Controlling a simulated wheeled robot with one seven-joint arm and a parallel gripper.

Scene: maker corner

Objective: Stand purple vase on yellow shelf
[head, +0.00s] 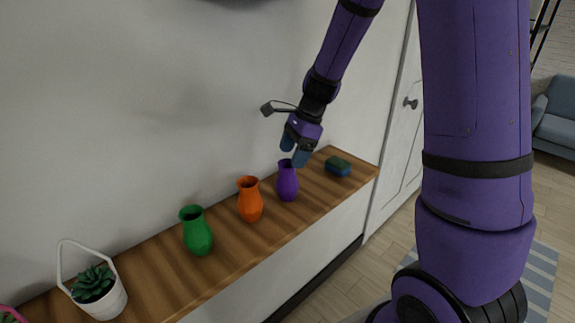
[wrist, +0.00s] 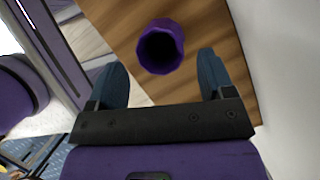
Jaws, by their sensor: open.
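The purple vase (head: 287,182) stands upright on a long wooden top in the head view, right of an orange vase. In the wrist view the purple vase (wrist: 161,47) is seen from above, its dark mouth facing the camera. My gripper (head: 295,151) is just above the vase's rim in the head view. In the wrist view my gripper (wrist: 165,82) is open, with its two blue fingers to either side of and short of the vase, and nothing between them. No yellow shelf can be made out in either view.
The wooden top (head: 165,275) runs along a white wall. A white door (head: 400,130) is at the right.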

